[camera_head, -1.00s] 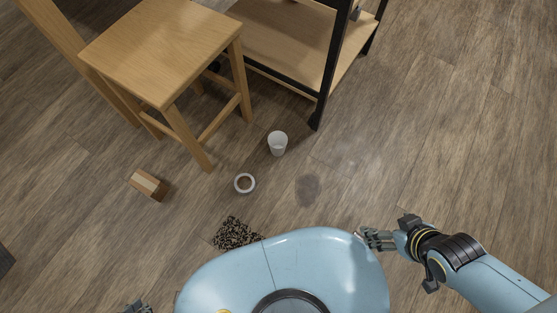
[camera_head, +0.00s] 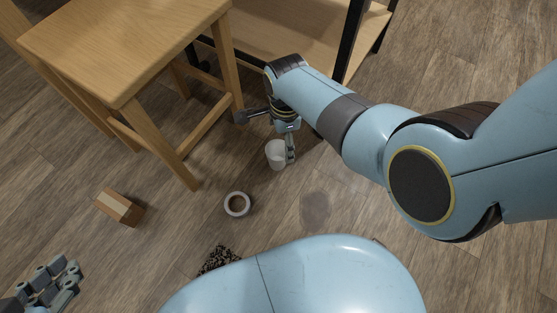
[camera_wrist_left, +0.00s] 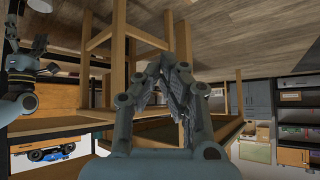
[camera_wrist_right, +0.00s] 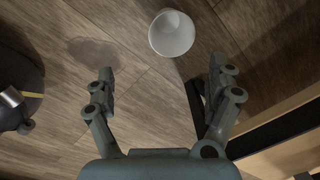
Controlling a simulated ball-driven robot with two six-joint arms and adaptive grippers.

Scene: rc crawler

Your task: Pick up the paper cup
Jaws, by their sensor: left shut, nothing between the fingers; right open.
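The white paper cup (camera_head: 275,154) stands on the wooden floor near the shelf's front leg. In the right wrist view the cup (camera_wrist_right: 172,34) is beyond the fingertips, slightly right of the middle between them. My right gripper (camera_head: 290,150) reaches down beside the cup, with a finger partly in front of it; it shows open and empty in the right wrist view (camera_wrist_right: 160,85). My left gripper (camera_head: 60,285) is at the lower left, away from the cup; the left wrist view shows its fingers (camera_wrist_left: 175,75) closed together and empty.
A wooden stool (camera_head: 120,45) stands left of the cup, and a black-framed shelf (camera_head: 290,35) behind it. A roll of tape (camera_head: 237,204), a wooden block (camera_head: 120,207), dark granules (camera_head: 218,260) and a dark stain (camera_head: 315,208) are on the floor. Floor at the right is clear.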

